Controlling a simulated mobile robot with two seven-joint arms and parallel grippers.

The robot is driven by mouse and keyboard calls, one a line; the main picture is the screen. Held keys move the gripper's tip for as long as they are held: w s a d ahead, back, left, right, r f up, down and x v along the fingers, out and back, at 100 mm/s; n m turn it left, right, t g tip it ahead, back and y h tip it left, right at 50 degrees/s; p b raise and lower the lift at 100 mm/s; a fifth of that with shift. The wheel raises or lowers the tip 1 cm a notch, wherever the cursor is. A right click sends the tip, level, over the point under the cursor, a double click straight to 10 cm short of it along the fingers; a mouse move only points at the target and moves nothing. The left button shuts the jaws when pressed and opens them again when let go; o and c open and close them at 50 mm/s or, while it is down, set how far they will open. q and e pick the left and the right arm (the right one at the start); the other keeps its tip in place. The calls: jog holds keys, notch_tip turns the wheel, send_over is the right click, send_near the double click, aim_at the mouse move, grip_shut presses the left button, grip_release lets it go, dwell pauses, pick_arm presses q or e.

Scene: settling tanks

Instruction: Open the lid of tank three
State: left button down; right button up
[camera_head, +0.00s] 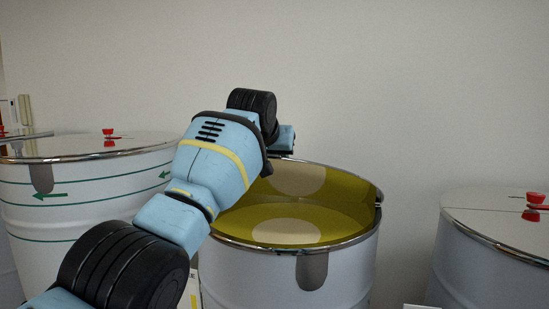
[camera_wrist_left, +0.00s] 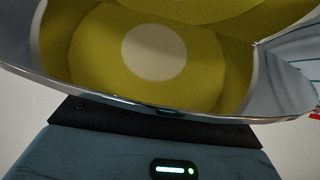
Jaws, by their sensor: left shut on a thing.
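The middle tank (camera_head: 345,268) is a white drum with a metal rim, seen in the head view; I read no number on it. Its front part is uncovered and shows a yellow inside with a pale disc. Its lid (camera_head: 350,187) appears tilted up at the back, its shiny underside yellow with a second pale disc. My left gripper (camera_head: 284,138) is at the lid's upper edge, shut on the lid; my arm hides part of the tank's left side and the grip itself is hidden. In the left wrist view the metal lid edge (camera_wrist_left: 130,106) crosses just above the gripper. My right gripper is not in view.
A closed tank (camera_head: 75,148) with a red knob and green lines stands at the left. Another closed tank (camera_head: 490,225) with a red knob stands at the right. A plain wall (camera_head: 420,80) is behind them.

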pick_arm(q)
jog(key=shift+r, duration=0.25)
jog(key=c, duration=1.2)
grip_release()
jog(key=shift+c, duration=0.2)
jog(key=shift+o, duration=1.2)
jog(key=shift+f, duration=0.15)
jog(key=shift+s+a+r+p, duration=0.1)
jog(key=shift+s+r+p, duration=0.2)
jog(key=shift+s+r, duration=0.2)
jog(key=shift+p+v, duration=0.3)
jog(key=shift+v, duration=2.9)
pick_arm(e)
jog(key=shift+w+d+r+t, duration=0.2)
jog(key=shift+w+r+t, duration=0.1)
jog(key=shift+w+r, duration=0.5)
pick_arm(q)
jog(key=shift+f, duration=0.1)
jog(key=shift+c, duration=0.2)
